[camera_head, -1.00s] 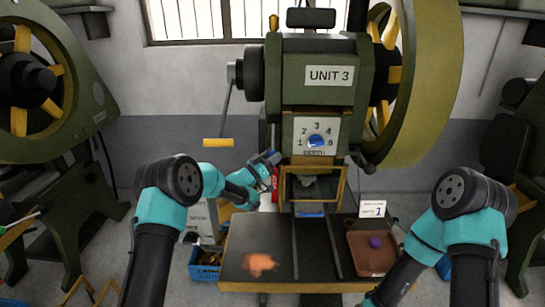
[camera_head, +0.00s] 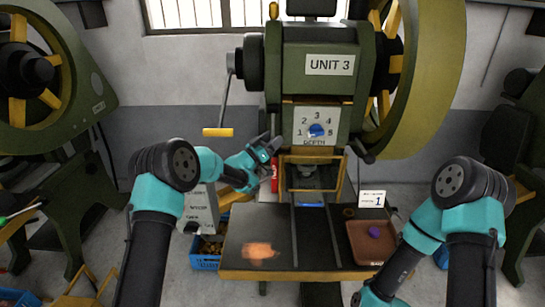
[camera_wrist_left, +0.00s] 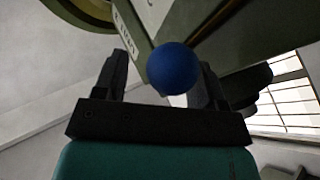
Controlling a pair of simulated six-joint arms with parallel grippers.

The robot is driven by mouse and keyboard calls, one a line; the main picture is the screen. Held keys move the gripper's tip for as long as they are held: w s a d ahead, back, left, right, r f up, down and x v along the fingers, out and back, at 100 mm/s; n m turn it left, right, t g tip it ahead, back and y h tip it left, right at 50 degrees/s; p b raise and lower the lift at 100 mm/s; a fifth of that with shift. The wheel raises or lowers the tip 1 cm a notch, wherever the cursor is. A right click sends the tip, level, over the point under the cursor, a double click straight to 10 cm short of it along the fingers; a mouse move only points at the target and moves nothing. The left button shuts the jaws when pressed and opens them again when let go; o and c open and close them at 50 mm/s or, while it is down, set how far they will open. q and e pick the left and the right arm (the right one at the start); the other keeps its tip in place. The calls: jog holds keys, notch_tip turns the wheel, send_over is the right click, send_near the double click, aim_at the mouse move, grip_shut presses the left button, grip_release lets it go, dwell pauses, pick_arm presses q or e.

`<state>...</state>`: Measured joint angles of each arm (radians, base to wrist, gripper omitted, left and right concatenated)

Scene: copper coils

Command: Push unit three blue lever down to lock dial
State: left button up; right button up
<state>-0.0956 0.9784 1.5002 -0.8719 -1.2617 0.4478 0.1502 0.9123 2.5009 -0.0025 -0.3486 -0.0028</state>
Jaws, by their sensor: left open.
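The press marked UNIT 3 (camera_head: 330,65) stands at the centre of the head view. Its dial plate, marked DEPTH, carries a blue dial (camera_head: 316,130). My left gripper (camera_head: 270,146) is raised beside the press, left of and slightly below the dial plate. In the left wrist view a round blue lever knob (camera_wrist_left: 173,68) on a thin rod shows between my open fingers, overlapping the right one. Whether the fingers touch it I cannot tell. The knob is not clear in the head view. My right arm stands at the right; its gripper is out of the picture.
A crank with a yellow handle (camera_head: 218,132) hangs left of the press. The press table (camera_head: 235,243) holds an orange item (camera_head: 260,251) and a brown tray (camera_head: 362,254) with a purple piece. A blue crate (camera_head: 205,262) stands lower left. A large flywheel (camera_head: 432,80) is upper right.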

pick_arm(q)
jog(key=s+d+r, duration=0.1)
jog(key=s+r, duration=0.1)
jog(key=s, duration=1.4)
jog(key=shift+d, duration=0.15)
